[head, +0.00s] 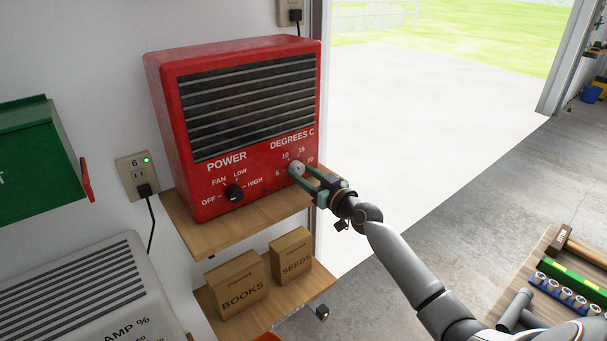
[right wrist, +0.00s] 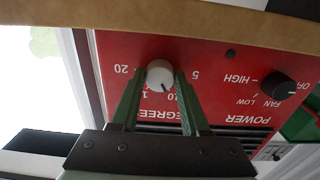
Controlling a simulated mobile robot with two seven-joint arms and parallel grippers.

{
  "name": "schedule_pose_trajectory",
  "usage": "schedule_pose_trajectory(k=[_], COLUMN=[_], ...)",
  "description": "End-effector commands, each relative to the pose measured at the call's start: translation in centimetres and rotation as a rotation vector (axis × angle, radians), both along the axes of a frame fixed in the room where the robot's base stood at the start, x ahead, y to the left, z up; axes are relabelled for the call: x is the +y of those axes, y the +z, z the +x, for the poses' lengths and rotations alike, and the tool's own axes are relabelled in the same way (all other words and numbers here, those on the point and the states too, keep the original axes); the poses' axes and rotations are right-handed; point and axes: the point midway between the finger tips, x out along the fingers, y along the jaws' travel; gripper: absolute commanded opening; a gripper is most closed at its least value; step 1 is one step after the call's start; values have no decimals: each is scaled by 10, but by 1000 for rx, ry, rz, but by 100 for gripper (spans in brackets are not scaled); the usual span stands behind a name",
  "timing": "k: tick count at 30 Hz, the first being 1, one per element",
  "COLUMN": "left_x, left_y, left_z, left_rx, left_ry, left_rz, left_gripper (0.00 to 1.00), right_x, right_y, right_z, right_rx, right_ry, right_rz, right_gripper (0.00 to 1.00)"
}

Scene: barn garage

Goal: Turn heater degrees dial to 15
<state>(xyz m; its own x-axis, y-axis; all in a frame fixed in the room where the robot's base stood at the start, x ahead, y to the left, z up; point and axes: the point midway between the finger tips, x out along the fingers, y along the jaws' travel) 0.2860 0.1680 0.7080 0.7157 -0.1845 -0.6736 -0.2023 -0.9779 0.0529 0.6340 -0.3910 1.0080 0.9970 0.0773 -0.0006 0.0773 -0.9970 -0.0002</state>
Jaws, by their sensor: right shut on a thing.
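A red heater (head: 240,120) stands on a wooden shelf against the wall. Its white degrees dial (head: 297,168) is at the lower right of the front, ringed by the numbers 5, 10, 15 and 20. My right gripper (head: 305,174) is shut on this dial. In the right wrist view the dial (right wrist: 160,74) sits between the tips of the two green fingers (right wrist: 160,85). Its dark mark points toward the side of the 10 and 15, seemingly between them; the fingers partly hide the numbers. My left gripper is not in view.
The black power knob (head: 234,193) is left of the dial, and also shows in the right wrist view (right wrist: 278,85). The wooden shelf (head: 250,226) lies under the heater, with book and seed boxes (head: 238,283) below. An open doorway is to the right.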

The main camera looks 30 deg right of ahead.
Motion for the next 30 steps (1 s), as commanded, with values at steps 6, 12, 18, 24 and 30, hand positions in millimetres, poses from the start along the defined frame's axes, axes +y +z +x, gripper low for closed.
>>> schedule_pose_trajectory(k=[6, 12, 18, 24, 30], left_x=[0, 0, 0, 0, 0], left_y=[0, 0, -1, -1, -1], left_z=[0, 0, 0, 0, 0], left_rx=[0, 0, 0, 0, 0], left_ry=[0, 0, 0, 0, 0], left_rz=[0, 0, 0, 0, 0], left_gripper=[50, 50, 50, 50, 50], right_x=[0, 0, 0, 0, 1], right_y=[0, 0, 0, 0, 0], right_z=[0, 0, 0, 0, 0], right_rx=[0, 0, 4, 12, 26], right_ry=[-1, -1, 0, 1, 1], right_rz=[0, 3, 46, 161, 337], right_gripper=[0, 0, 0, 0, 0])
